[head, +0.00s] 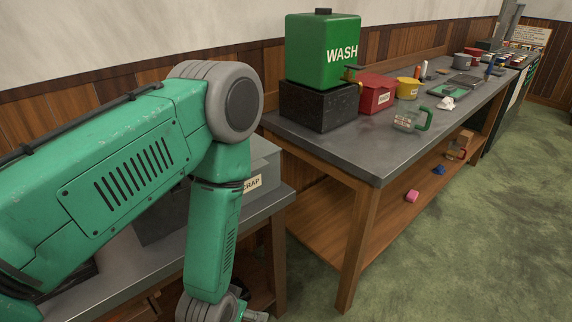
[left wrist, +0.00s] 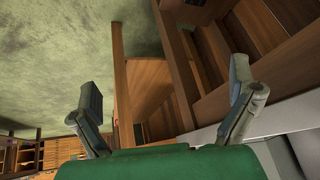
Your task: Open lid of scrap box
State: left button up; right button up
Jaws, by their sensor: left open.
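The grey scrap box (head: 262,168) stands on the near bench at the left, with a white label ending in "RAP" on its front. My left arm hides much of it. Its lid looks down, but the cover makes this hard to tell. My left gripper shows only in part at the bottom edge of the head view (head: 252,315), below the bench top and in front of the box. In the left wrist view the left gripper (left wrist: 164,80) is open, its two fingers wide apart with nothing between them. My right gripper is in neither view.
The near bench (head: 120,272) has wooden legs and a lower shelf close to the left gripper. A second bench (head: 372,160) on the right holds a green WASH tank (head: 322,65), a red box (head: 374,98), and a glass mug (head: 405,120). The green floor (head: 450,250) is clear.

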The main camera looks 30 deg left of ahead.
pick_arm(q)
jog(key=w+r+n+t+y, duration=0.2)
jog(key=w+r+t, duration=0.15)
jog(key=w, duration=0.75)
jog(key=n+g+y+b, duration=0.2)
jog(key=n+y, duration=0.8)
jog(key=y, duration=0.3)
send_near(256, 170)
jog(key=shift+n, duration=0.3)
jog(key=x, duration=1.1)
jog(key=shift+a+p, duration=0.3)
jog(key=shift+p, duration=0.1)
jog(key=shift+a+f, duration=0.2)
jog(key=shift+a, duration=0.2)
jog(key=shift+d+r, duration=0.2)
jog(key=shift+d, duration=0.55)
jog(key=c, duration=1.4)
jog(key=shift+a, duration=0.1)
jog(key=shift+c, duration=0.3)
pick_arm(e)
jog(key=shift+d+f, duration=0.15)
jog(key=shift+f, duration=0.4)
